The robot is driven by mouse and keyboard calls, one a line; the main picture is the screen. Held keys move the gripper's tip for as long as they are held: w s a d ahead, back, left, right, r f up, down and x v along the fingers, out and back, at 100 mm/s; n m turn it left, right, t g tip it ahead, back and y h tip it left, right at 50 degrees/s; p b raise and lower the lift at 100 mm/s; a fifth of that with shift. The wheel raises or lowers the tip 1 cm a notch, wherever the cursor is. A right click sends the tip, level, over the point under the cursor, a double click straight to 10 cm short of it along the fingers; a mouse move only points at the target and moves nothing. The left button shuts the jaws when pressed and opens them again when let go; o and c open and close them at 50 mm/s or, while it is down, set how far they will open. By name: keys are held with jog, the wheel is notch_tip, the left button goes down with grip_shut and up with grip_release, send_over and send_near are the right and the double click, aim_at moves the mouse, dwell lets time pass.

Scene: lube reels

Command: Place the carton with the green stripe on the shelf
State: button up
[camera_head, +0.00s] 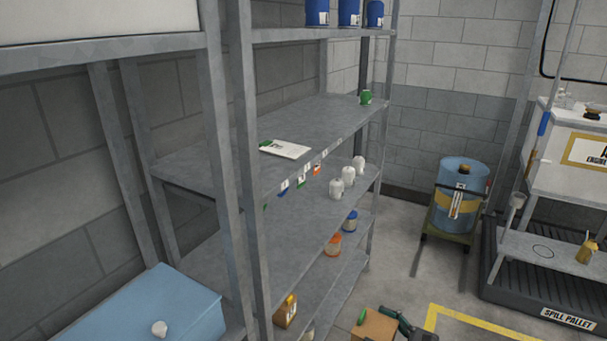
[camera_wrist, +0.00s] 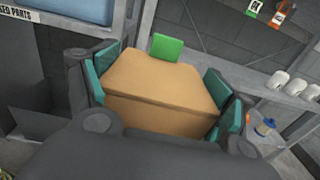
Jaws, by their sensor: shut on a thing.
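A plain brown carton (camera_wrist: 160,85) sits between the teal pads of my gripper (camera_wrist: 160,92) in the wrist view. A green patch (camera_wrist: 167,48) shows at its far edge. In the head view the carton (camera_head: 374,326) is at the bottom edge, with green at its left side. Part of my gripper (camera_head: 403,324) shows to its right, shut on the carton. The carton is in front of the grey metal shelf rack (camera_head: 310,112), low and apart from its upper boards. The carton's underside is hidden.
A white sheet or booklet (camera_head: 285,149) and a green jar (camera_head: 366,97) lie on the middle board. White bottles (camera_head: 336,189) stand below. A blue drum (camera_head: 462,190) and spill pallet (camera_head: 540,300) are right. Bare board lies between sheet and jar.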

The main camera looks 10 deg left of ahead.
aim_at(358, 337)
jog(key=s+a+g, duration=0.1)
jog(key=s+a+n+g, duration=0.1)
jog(key=a, duration=0.1)
jog(key=s+a+r+y, duration=0.1)
jog(key=a, duration=0.1)
jog(key=shift+n+g, duration=0.4)
jog(key=shift+s+a+r, duration=0.15)
jog(key=shift+a+r, duration=0.05)
jog(key=shift+a, duration=0.3)
